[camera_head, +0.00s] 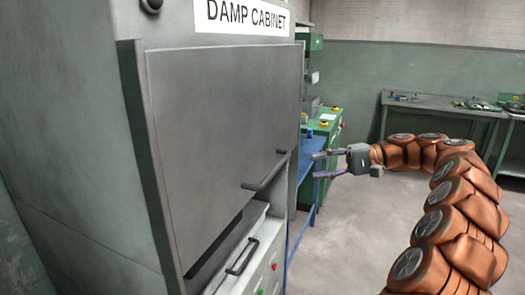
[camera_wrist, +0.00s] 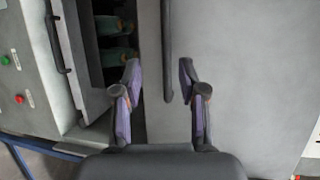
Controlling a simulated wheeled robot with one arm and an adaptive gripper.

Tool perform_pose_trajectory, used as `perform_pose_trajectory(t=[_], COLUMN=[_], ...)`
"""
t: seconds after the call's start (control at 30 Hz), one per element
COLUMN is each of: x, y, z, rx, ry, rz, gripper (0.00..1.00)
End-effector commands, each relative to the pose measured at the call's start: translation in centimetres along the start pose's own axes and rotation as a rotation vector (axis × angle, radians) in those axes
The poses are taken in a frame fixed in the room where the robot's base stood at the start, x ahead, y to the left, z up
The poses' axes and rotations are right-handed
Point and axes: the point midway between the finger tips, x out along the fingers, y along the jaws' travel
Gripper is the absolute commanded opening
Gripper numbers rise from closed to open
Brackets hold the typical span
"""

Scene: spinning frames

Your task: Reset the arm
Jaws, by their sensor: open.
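My arm, orange-brown and jointed, reaches in from the right of the head view. My gripper (camera_head: 318,165) is open and empty, its two fingers pointing left toward the damp cabinet (camera_head: 75,130). It is apart from the cabinet door's bar handle (camera_head: 266,172). In the wrist view the two fingers of my gripper (camera_wrist: 160,70) are spread, with nothing between the pads. The door's handle (camera_wrist: 168,50) shows beyond the fingertips there.
The grey door (camera_head: 225,120) stands above a dark gap. Teal objects (camera_wrist: 112,27) show in the gap. Below is a front panel with a handle (camera_head: 242,257) and buttons. A green machine (camera_head: 325,125) and a workbench (camera_head: 440,103) stand behind. Floor between is clear.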

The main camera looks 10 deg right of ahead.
Motion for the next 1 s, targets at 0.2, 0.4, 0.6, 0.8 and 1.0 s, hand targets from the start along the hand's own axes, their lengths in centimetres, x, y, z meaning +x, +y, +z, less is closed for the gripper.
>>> perform_pose_trajectory(t=[0.2,0.4,0.6,0.8,1.0], x=[3.0,8.5,12.8,15.5,16.6], y=[-1.2,-2.4,-1.7,-0.1,2.9], z=[2.0,6.8,12.0,17.7,23.4], rx=[0.013,0.029,0.039,0.029,0.009], ry=[-0.052,-0.136,-0.204,-0.251,-0.282], rz=[0.040,0.157,0.298,0.464,0.652], gripper=[0.41,0.41,0.41,0.41,0.41])
